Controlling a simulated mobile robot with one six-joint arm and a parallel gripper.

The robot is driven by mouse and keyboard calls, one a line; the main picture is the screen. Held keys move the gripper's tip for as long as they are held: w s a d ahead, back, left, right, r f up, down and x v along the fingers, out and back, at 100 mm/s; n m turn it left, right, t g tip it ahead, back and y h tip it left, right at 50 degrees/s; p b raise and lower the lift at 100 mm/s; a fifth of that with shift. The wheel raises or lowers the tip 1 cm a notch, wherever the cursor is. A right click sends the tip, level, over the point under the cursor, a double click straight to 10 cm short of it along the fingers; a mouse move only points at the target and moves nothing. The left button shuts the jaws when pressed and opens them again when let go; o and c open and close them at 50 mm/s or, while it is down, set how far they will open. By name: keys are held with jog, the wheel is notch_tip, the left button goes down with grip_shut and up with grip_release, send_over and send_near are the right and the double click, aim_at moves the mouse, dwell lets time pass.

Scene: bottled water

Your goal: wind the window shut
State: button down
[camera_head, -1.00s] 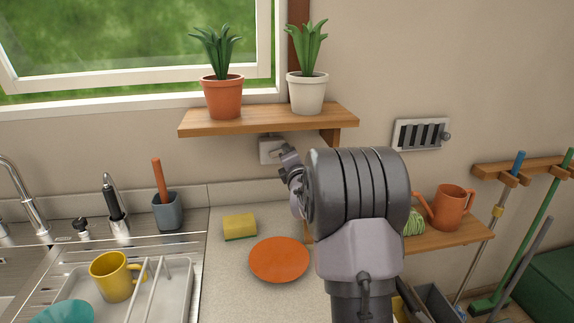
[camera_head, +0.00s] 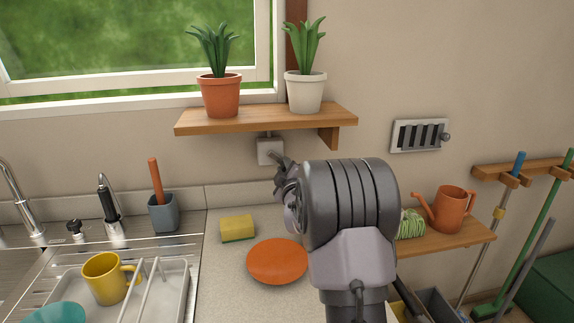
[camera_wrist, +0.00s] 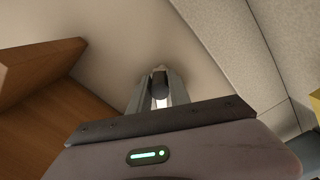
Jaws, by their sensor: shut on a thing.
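The window (camera_head: 135,84) is at the top left of the head view, its white sash standing apart from the outer frame with a green strip showing below it. A small pale winder box (camera_head: 269,152) is on the wall under the plant shelf. My gripper (camera_head: 279,168) is just below and right of this box, partly hidden by my own wrist. In the wrist view my gripper (camera_wrist: 160,92) is shut on a dark rounded knob (camera_wrist: 159,84), apparently the crank's handle. The crank's arm is mostly hidden.
The wooden shelf (camera_head: 250,121) with a terracotta pot (camera_head: 219,97) and a white pot (camera_head: 306,93) hangs close above my gripper. An orange plate (camera_head: 277,262) and yellow sponge (camera_head: 237,228) lie on the counter below. A vent (camera_head: 419,135) is on the wall to the right.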

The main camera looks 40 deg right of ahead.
aim_at(259, 143)
jog(key=m, duration=0.1)
jog(key=a+f+m, duration=0.1)
jog(key=shift+w+f+m, duration=0.15)
jog(key=shift+f+m, duration=0.05)
jog(key=shift+m, duration=0.2)
jog(key=w+a+m, duration=0.1)
jog(key=m, duration=0.3)
jog(key=a+m, duration=0.2)
jog(key=m, duration=0.3)
jog(key=w+a+r+m, duration=0.1)
jog(key=a+m, duration=0.1)
jog(key=m, duration=0.3)
jog(key=shift+w, duration=0.3)
notch_tip(259, 143, up, 7)
jog(key=m, duration=1.9)
jog(key=shift+w+a+m, duration=0.1)
jog(key=shift+a+m, duration=0.05)
jog(key=shift+m, duration=0.15)
jog(key=shift+s+d+r+m, duration=0.2)
jog(key=shift+d+m, duration=0.25)
jog(key=shift+m, duration=0.9)
jog(key=shift+s+d+r+m, duration=0.25)
jog(key=shift+d+m, duration=0.15)
jog(key=shift+m, duration=1)
jog(key=shift+s+d+r+m, duration=0.2)
jog(key=shift+d+m, duration=0.25)
jog(key=shift+m, duration=0.9)
